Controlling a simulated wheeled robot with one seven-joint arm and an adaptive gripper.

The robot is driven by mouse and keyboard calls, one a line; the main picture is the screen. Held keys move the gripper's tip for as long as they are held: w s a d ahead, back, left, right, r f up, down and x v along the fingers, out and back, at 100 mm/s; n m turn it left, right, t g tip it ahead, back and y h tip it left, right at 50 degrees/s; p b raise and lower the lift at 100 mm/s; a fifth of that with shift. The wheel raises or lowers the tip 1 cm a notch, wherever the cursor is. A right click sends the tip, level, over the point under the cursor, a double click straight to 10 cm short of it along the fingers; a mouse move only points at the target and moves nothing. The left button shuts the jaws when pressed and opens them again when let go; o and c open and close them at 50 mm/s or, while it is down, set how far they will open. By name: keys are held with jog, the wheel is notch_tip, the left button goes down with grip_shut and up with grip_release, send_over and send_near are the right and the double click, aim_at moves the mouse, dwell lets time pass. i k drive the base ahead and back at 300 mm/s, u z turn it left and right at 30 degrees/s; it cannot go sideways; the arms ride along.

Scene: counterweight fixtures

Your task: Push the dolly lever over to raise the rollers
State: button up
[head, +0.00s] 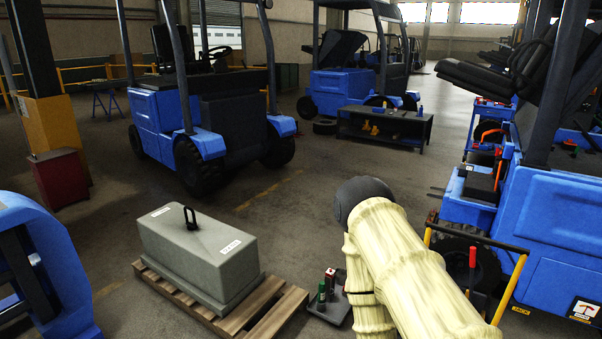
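A lever with a red grip (473,257) stands upright on a dark stem at the lower right, and I take it to be the dolly lever. A yellow tubular handle frame (514,289) rises around it, beside a dark wheel of the blue forklift. The lower part of the dolly and its rollers are hidden or out of frame. My arm, in a cream cover with a dark rounded joint, fills the lower middle, left of the lever. My gripper does not show.
A grey counterweight block (195,250) sits on a wooden pallet (262,312) at lower left. A small dark tray (332,311) with red and green items lies beside my arm. Blue forklifts (160,125) stand around. A low dark bench (385,123) is behind; the middle floor is clear.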

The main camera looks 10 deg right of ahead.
aim_at(472, 261)
jog(key=z, duration=1.6)
jog(key=k, duration=0.65)
jog(key=u, duration=0.6)
jog(key=i, duration=0.9)
jog(key=u, duration=0.55)
jog(key=i, duration=1.55)
jog(key=z, duration=0.6)
